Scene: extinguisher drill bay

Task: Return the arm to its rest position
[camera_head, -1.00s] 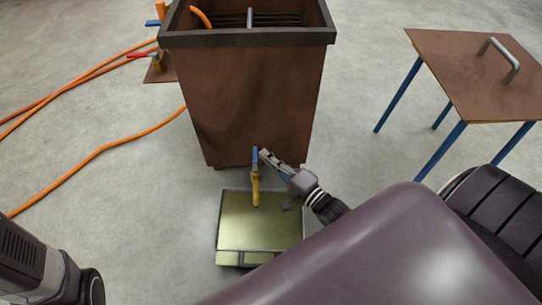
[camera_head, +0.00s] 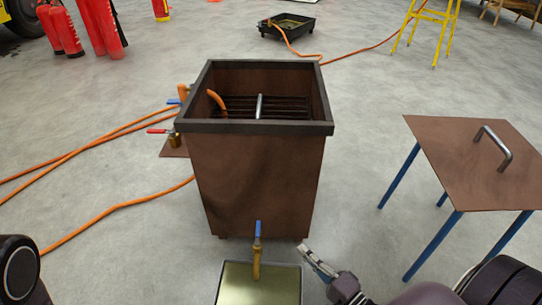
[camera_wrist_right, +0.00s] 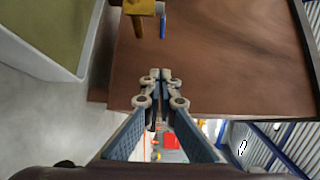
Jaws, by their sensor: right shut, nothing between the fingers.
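My right gripper (camera_head: 307,249) is shut and empty at the lower middle of the head view. It is to the right of the brass drain tap (camera_head: 256,262) and apart from its blue handle (camera_head: 257,230), which points up. In the right wrist view, the closed fingertips (camera_wrist_right: 161,75) are in front of the brown tank wall (camera_wrist_right: 225,60), with the blue handle (camera_wrist_right: 163,25) above them. My left gripper is out of sight; only part of my left arm shows at the lower left of the head view.
The brown tank (camera_head: 260,180) stands in the middle. A tray (camera_head: 299,283) holding greenish liquid lies below the tap. A brown table-like lid (camera_head: 455,165) on blue legs stands at right. Orange hoses (camera_head: 115,208) lie at left. Red extinguishers (camera_head: 65,32) stand farther back.

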